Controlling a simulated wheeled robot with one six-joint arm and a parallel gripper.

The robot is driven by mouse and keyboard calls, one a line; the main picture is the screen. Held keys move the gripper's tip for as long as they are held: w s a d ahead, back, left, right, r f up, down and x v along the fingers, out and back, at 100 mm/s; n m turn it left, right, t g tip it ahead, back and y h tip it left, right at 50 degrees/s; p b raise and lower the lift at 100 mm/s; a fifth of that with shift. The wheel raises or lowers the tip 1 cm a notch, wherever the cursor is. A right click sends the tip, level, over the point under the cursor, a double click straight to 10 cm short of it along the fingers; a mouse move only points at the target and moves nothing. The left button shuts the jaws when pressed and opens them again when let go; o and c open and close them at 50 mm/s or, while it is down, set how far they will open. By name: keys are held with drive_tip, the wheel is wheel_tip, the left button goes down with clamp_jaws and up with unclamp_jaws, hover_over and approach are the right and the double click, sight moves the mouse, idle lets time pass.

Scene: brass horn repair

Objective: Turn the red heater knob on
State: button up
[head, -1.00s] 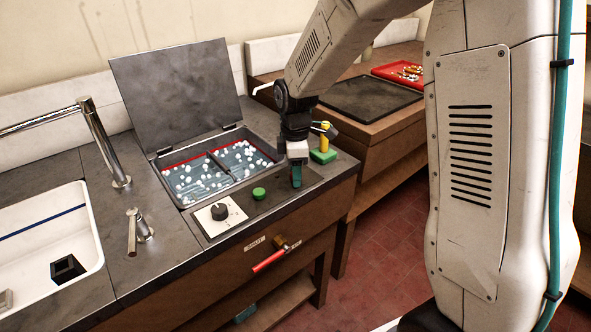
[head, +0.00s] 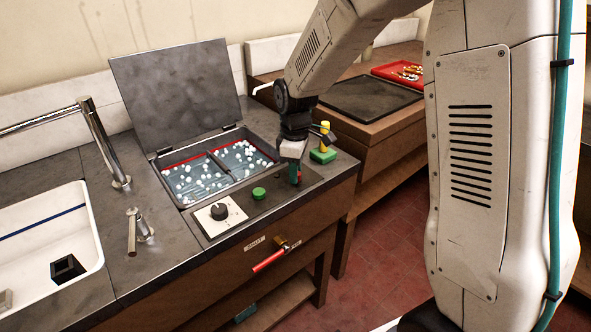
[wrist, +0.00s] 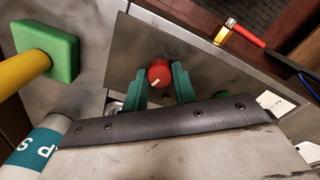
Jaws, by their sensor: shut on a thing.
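The red heater knob (wrist: 159,74) shows in the wrist view between the green fingers of my gripper (wrist: 158,84), with a pale pointer line on its face. My gripper (head: 295,182) is shut on the knob, at the right end of the control panel (head: 271,208). In the head view the fingers cover most of the knob. My gripper is turned at an angle in the head view. I cannot read any on or off marking beside the knob.
A green button (head: 259,193) and a black dial (head: 219,211) sit left on the panel. Behind is an open bath with white balls (head: 199,176). A green block with a yellow post (head: 324,154) stands close right. A red-handled valve (head: 270,261) is below.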

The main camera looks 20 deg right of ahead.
drive_tip(key=m, duration=1.4)
drive_tip(key=shift+w+r, duration=0.1)
idle(0.3)
drive_tip(key=o, duration=1)
wheel_tip(320, 180, up, 8)
drive_tip(key=shift+f, duration=0.1)
idle(0.3)
